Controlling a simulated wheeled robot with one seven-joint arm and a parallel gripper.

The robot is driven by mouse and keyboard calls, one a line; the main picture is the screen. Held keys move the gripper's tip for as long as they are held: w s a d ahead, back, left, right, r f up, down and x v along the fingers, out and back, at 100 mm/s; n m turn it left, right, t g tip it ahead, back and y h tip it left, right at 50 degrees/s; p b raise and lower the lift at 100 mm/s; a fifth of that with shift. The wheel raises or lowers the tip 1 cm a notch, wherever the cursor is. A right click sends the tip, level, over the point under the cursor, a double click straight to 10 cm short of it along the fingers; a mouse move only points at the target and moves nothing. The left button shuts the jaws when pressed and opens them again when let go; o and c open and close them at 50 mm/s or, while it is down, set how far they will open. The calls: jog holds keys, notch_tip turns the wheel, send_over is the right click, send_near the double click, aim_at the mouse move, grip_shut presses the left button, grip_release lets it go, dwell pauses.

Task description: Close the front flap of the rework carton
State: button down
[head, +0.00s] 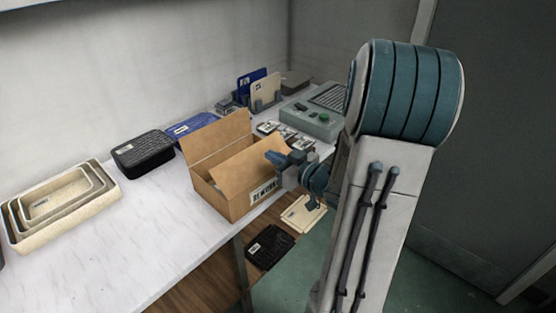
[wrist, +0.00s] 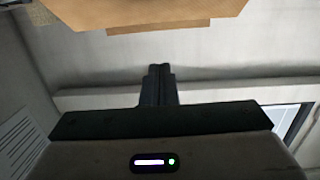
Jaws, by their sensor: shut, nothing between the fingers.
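The rework carton (head: 237,206) is a brown cardboard box with a white "REWORK" label, standing at the front edge of the white bench. Its front flap (head: 243,168) stands up from the labelled side and appears to lean inward over the opening. Its back flap (head: 216,139) stands up behind. My gripper (head: 271,156) is shut and empty, at the upper right part of the front flap on its outer side; I cannot tell if it touches. In the wrist view, the closed fingers (wrist: 158,72) point toward a cardboard panel (wrist: 145,12) across the top, with a visible gap.
A black box (head: 143,154) and nested cream trays (head: 62,200) are to the left on the bench (head: 135,245). A grey-green device (head: 310,122) stands behind my gripper. A black panel (head: 270,246) and cream panels (head: 303,214) are below the bench edge.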

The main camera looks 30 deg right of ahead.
send_over(255, 164)
jog(key=s, duration=0.3)
jog(key=shift+w+d+f, duration=0.2)
jog(key=shift+w+f, duration=0.05)
jog(key=shift+w+a+f, duration=0.25)
jog(key=shift+w+f, duration=0.65)
jog(key=shift+f, duration=0.3)
jog(key=shift+w+a+f, duration=0.1)
jog(key=shift+w+f, duration=0.25)
jog(key=shift+f, duration=0.05)
jog(key=shift+p, duration=0.45)
